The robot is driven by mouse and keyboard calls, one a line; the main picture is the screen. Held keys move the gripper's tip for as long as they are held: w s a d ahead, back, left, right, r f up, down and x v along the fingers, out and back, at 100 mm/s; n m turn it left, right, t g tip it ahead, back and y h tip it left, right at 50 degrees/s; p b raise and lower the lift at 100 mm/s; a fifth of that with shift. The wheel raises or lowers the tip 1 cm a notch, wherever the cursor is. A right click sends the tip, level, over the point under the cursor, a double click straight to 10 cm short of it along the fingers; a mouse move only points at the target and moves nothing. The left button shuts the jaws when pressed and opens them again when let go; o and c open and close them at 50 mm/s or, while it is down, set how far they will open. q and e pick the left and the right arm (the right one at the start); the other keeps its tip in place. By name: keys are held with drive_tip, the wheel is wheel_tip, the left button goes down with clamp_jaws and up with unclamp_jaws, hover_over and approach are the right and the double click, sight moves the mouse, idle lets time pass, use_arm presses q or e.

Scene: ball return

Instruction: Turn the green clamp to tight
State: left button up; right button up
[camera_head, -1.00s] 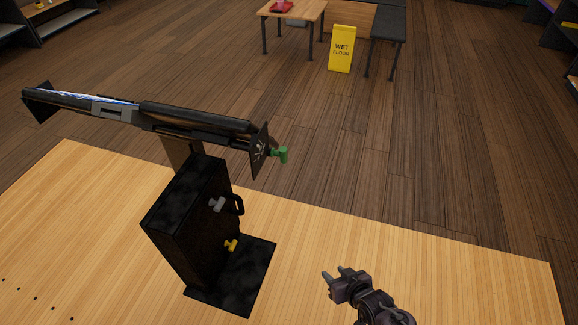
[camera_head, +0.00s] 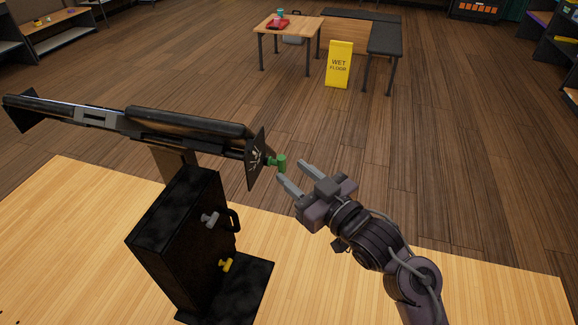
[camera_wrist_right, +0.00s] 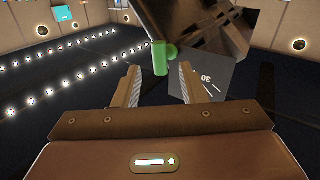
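The green clamp (camera_head: 277,163) is a small T-shaped handle at the right end of the tilted black ball-return rail, in front of a dark marked plate (camera_head: 256,159). My right gripper (camera_head: 295,175) is open, its two fingers pointing at the clamp from the right, a short way off. In the right wrist view the clamp (camera_wrist_right: 160,58) stands upright just beyond and between the open fingertips, apart from them. My left gripper is not in view.
Below the rail stands a black box (camera_head: 180,240) with a grey knob (camera_head: 210,219) and a yellow knob (camera_head: 226,265). A yellow wet floor sign (camera_head: 339,65) and a wooden table (camera_head: 290,28) stand farther back. The floor right of the clamp is clear.

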sight(277, 163)
drive_tip(key=shift+x, duration=1.35)
